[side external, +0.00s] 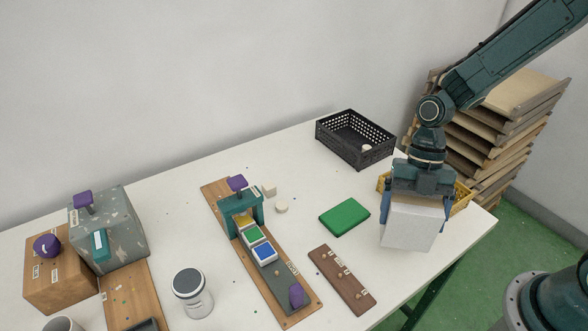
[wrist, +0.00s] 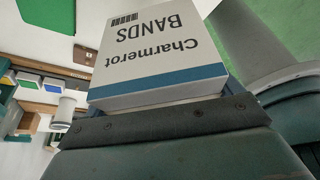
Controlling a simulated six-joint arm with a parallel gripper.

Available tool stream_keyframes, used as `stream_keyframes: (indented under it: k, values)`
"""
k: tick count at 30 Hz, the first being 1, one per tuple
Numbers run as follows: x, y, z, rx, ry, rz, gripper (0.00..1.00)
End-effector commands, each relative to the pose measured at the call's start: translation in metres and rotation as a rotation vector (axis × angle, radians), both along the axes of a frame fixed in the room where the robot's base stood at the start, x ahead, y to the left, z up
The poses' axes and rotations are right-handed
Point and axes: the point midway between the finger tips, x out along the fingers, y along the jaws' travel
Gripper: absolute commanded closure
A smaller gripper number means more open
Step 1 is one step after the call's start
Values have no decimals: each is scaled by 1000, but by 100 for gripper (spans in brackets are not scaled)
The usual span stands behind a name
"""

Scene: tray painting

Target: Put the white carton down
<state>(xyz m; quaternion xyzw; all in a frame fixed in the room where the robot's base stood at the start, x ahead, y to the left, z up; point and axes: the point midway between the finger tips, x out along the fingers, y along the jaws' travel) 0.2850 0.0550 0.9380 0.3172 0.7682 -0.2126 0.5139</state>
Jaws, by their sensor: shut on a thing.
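The white carton (side external: 409,225) is in my gripper (side external: 421,194), near the right end of the white table in the side external view. My gripper points down and is shut on the carton from above. In the wrist view the carton (wrist: 155,55) fills the middle, with a blue band, a barcode and the printed words "Charmerot BANDS". From these views I cannot tell whether the carton's bottom touches the table.
A yellow crate (side external: 461,196) is right behind the carton, partly hidden by my gripper. A black crate (side external: 355,139) stands further back. A green block (side external: 345,217) and a brown labelled board (side external: 342,281) lie left of the carton. Bare table (side external: 385,285) shows in front.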

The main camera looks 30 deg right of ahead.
Motion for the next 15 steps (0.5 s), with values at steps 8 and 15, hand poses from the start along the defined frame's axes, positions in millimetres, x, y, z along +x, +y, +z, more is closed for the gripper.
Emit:
stream_keyframes:
  k: [8,15]
  values:
    - [1,0,-17,1,-1,0,41]
    - [0,0,-21,1,1,0,41]
